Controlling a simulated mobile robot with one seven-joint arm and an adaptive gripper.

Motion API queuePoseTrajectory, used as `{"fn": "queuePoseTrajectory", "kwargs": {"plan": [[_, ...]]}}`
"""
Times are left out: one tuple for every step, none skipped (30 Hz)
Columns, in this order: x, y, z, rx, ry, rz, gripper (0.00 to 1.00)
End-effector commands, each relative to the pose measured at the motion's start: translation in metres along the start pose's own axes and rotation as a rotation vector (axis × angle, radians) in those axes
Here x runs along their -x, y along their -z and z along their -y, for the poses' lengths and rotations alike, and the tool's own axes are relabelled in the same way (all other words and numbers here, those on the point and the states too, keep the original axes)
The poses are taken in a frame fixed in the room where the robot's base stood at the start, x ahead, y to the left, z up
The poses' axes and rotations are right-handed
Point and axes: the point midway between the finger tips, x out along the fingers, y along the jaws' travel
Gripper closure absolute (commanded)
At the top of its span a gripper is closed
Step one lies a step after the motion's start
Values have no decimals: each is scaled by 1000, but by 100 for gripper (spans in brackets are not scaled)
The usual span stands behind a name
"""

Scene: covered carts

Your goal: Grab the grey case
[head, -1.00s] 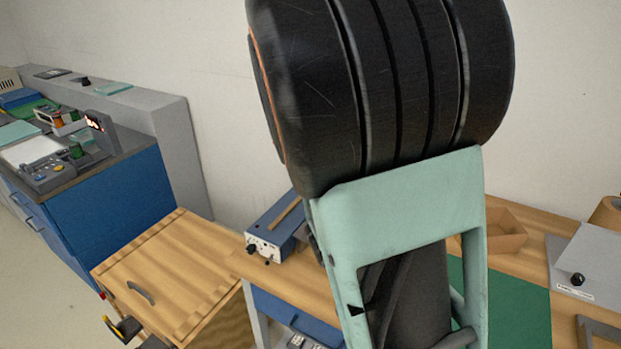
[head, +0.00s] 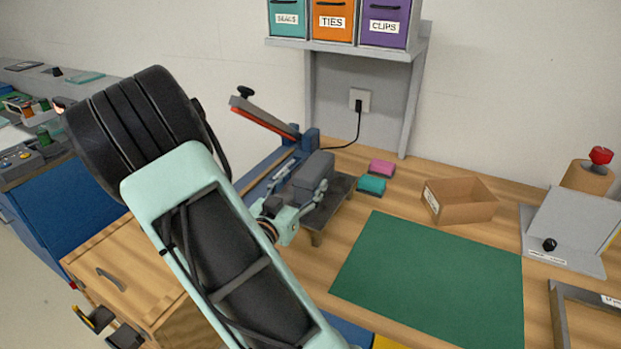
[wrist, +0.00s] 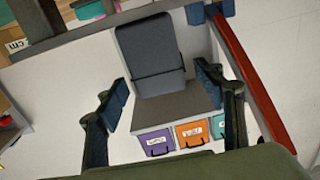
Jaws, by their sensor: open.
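The grey case (head: 313,172) is a dark grey box with rounded edges, on a small dark stand (head: 341,190) at the back of the bench. In the wrist view the grey case (wrist: 152,50) shows a lid seam and lies ahead, between the lines of the two fingers. My gripper (head: 306,203) is open, close to the near side of the case. In the wrist view my gripper (wrist: 163,90) has its fingers spread wide, with nothing held. My arm and gripper hide part of the stand and bench; contact with the case cannot be told.
A blue device with a red lever (head: 268,120) stands close behind the case on the left. Pink (head: 382,168) and teal (head: 371,186) blocks lie to its right. A cardboard tray (head: 460,202) and clear green mat (head: 435,270) are further right. A shelf (head: 345,47) with labelled bins is above.

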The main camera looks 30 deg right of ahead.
Motion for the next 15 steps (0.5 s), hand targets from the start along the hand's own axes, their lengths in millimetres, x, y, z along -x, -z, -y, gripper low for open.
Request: {"fn": "queuePoseTrajectory", "kwargs": {"plan": [[-9,0,-1,1,-4,0,38],[-12,0,-1,1,-3,1,38],[-17,0,0,1,-2,1,38],[-19,0,0,1,-2,1,38],[-21,0,-1,1,-2,1,38],[-23,0,0,1,-1,0,38],[-25,1,0,1,-1,0,38],[-28,1,0,1,-1,0,38],[-32,2,0,1,-1,0,38],[-36,3,-1,1,-3,0,38],[-41,4,-2,1,-4,0,38],[-47,6,-1,1,-3,-1,38],[-52,6,-1,1,-3,-1,38],[-57,7,-1,1,-4,0,38],[-62,6,-1,1,-3,1,38]]}}
